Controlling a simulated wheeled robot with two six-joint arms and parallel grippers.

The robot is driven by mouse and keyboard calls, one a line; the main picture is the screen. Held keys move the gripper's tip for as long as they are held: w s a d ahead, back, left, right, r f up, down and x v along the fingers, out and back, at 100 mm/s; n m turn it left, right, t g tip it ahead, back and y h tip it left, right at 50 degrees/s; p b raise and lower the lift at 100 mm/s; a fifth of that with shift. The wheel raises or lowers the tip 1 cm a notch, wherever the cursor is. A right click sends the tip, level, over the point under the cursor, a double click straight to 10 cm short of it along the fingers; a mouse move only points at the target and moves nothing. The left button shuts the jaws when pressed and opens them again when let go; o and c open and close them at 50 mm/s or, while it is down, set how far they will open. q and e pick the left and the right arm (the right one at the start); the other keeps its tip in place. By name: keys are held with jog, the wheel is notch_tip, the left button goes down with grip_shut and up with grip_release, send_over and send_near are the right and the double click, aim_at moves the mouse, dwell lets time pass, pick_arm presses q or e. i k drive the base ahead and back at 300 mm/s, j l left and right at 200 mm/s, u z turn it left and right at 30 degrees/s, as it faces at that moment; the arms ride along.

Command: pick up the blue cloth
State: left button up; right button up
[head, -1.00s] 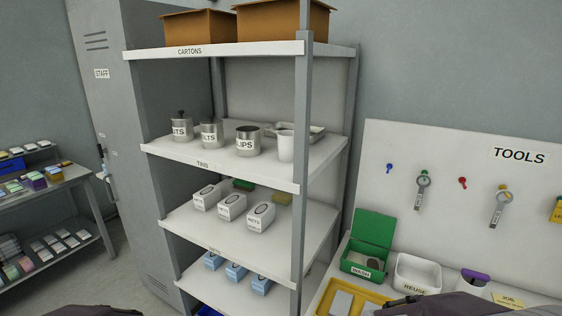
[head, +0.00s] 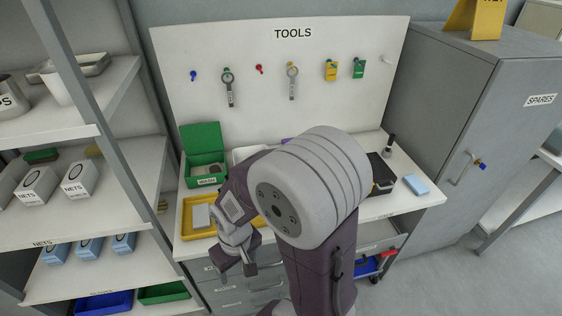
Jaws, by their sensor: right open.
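A light blue folded piece (head: 416,184), which looks like the blue cloth, lies flat on the right end of the white workbench top (head: 400,202). My right gripper (head: 238,268) is low at the left front of the bench, in front of the drawers, well left of the blue piece. Its jaws are open and I see nothing in them. My right arm covers the middle of the bench. My left gripper is not in view.
A yellow tray (head: 196,231) and an open green box (head: 203,150) stand at the bench's left. A black case (head: 382,174) and a dark bottle (head: 389,145) stand left of the blue piece.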

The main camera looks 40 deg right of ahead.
aim_at(417, 186)
jog(key=z, duration=2.75)
